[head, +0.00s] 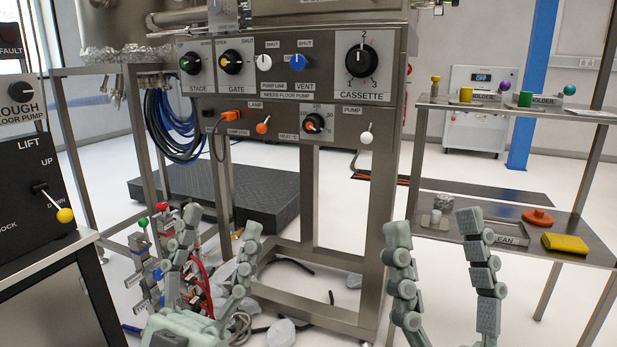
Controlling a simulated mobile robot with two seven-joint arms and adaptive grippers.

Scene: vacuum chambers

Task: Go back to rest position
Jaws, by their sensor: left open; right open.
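My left gripper (222,230) is grey-green and jointed. It stands low in the head view, left of centre, with its fingers pointing up and spread apart, empty. My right gripper (433,228) is at the lower right of centre, fingers also up and wide apart, with nothing between them. Both are in front of the steel control panel frame (308,275) and do not visibly hold anything. The palm of the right gripper is cut off by the bottom edge.
The control panel (290,105) with knobs and switches stands ahead. A black lift box (40,205) is at the left. A shelf (480,245) at the right bears a yellow block (565,243) and an orange item (537,217). Cables lie on the floor behind the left gripper.

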